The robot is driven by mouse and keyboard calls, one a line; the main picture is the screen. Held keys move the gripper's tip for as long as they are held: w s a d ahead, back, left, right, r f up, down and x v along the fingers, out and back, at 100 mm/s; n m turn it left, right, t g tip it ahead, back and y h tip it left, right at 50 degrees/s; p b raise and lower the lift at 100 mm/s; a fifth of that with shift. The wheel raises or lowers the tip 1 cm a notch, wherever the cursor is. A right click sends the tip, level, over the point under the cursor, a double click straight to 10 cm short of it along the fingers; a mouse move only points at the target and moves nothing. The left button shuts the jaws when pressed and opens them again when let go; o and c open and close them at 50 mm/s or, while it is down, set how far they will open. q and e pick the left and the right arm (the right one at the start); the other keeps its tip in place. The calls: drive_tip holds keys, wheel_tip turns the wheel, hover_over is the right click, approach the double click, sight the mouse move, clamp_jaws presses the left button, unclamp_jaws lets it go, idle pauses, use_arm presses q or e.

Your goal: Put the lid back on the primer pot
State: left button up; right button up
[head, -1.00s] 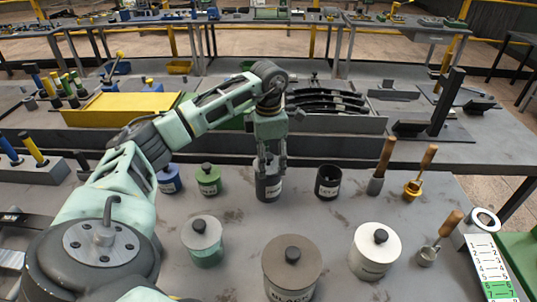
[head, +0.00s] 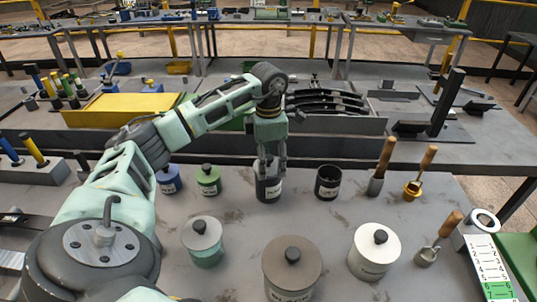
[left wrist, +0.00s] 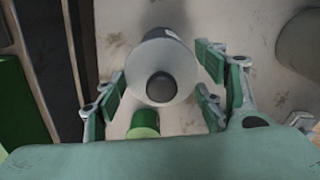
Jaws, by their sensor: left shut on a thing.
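My left gripper (head: 270,172) is over a small dark pot (head: 268,190) with a pale label in the middle of the bench. In the left wrist view its fingers (left wrist: 162,90) stand on both sides of a round grey lid (left wrist: 143,70) with a dark knob, and the gripper is shut on this lid. The lid is at the pot's mouth; I cannot tell whether it is seated. A dark labelled pot without a lid (head: 328,184) stands just right. The label words are too small to read. My right gripper is out of view.
Lidded blue (head: 169,182) and green (head: 208,182) pots stand left of the gripper. Larger lidded pots, grey-green (head: 204,252), brown-topped (head: 291,280) and white (head: 374,262), stand in front. Wooden-handled tools (head: 378,175) are right. A grey rack (head: 335,124) stands behind.

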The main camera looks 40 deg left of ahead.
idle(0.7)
use_arm(q)
drive_tip(key=o, duration=1.2)
drive_tip(key=o, duration=0.4)
drive_tip(key=shift+r+p, duration=2.8)
drive_tip(key=shift+r, duration=0.7)
